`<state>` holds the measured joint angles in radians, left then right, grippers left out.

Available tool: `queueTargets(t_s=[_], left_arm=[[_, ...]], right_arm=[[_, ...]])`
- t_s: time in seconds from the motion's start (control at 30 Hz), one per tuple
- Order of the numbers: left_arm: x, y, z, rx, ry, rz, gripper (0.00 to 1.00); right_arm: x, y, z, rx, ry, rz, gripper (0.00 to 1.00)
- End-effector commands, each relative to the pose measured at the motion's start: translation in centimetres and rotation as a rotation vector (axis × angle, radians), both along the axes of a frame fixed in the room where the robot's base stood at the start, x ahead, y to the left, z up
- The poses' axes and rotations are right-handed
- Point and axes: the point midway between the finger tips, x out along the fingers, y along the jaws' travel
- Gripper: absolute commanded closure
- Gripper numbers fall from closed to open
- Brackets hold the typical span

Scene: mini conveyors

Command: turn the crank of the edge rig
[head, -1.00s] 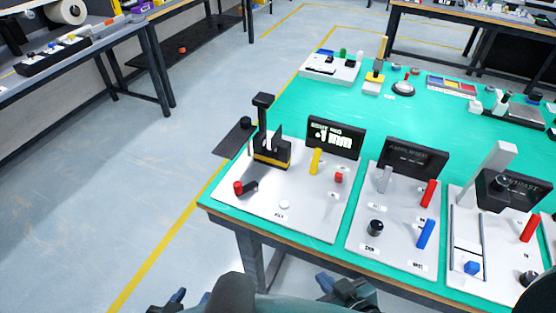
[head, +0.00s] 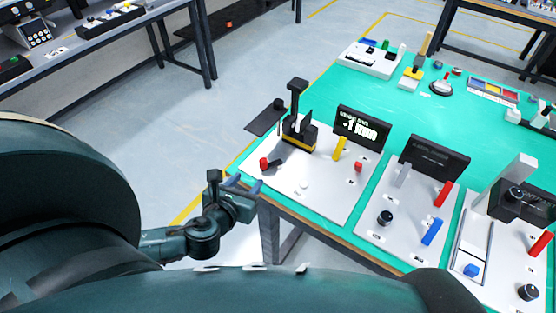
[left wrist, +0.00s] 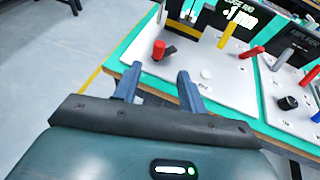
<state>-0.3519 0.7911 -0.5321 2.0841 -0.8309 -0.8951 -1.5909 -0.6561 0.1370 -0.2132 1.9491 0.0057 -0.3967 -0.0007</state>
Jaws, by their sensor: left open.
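The edge rig is the leftmost white panel (head: 325,190) on the green table, with a black display (head: 362,128) at its back. Its crank has a dark arm (head: 275,160) with a red knob (head: 264,163) near the panel's left edge. The red knob also shows in the left wrist view (left wrist: 158,49), beyond the fingertips. My left gripper (head: 245,182) is open and empty, just off the table's front left corner, short of the crank and apart from it. Its two blue fingers (left wrist: 158,72) show in the left wrist view. My right gripper is not in view.
A second panel (head: 390,240) with red and blue handles is to the right. The floor left of the table is clear.

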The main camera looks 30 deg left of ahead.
Motion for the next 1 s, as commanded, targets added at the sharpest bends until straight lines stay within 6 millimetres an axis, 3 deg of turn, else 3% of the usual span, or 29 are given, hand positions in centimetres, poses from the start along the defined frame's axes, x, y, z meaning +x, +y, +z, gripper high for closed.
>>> queueTargets(t_s=[0.5, 0.7, 1.0], left_arm=[[9.1, 1.6, -3.8, -0.009, -0.001, 0.005, 0.58], [10.9, 1.9, -4.6, -0.009, 0.001, 0.003, 0.58], [11.3, 2.0, -4.9, -0.010, 0.002, 0.002, 0.58]], right_arm=[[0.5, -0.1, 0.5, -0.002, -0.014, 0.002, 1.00], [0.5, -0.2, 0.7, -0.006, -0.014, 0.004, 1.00], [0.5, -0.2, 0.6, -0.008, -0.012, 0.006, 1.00]])
